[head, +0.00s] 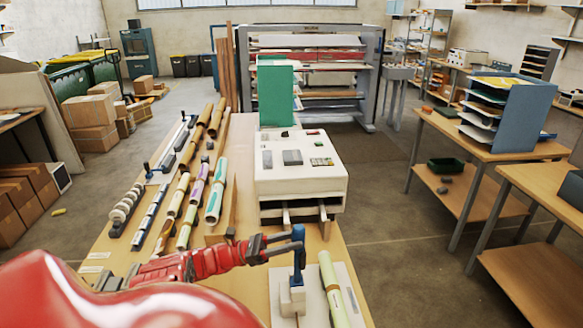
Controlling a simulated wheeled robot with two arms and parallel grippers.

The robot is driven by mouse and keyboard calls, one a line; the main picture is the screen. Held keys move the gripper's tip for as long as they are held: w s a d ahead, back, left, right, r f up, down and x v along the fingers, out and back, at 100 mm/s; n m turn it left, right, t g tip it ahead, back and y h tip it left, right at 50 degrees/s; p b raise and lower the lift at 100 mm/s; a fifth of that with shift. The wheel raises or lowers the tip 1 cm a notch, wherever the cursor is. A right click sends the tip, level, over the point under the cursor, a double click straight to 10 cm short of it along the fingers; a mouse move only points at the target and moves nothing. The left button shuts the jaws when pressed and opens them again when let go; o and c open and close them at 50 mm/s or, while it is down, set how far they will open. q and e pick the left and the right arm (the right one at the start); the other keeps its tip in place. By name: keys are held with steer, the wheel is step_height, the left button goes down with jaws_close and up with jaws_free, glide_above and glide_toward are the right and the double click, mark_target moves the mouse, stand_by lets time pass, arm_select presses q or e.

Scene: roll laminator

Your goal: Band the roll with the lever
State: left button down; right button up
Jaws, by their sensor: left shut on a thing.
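The lever (299,238) is an upright blue handle on a small white block-like stand in the lower middle of the head view. My left gripper (288,245) comes in from the left on its red arm and is shut on the lever. The roll is apart from my gripper. My right gripper is out of view.
The wooden table (122,243) carries several rolls and tools in rows at the left. A white machine (300,178) with small items on top stands beyond the lever, a green panel (276,97) behind it. A side table (490,147) with a blue paper rack stands right, across open floor.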

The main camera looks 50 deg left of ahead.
arm_select(q)
steer(key=shift+c, duration=2.2)
jaws_free()
steer(key=shift+r, duration=0.1)
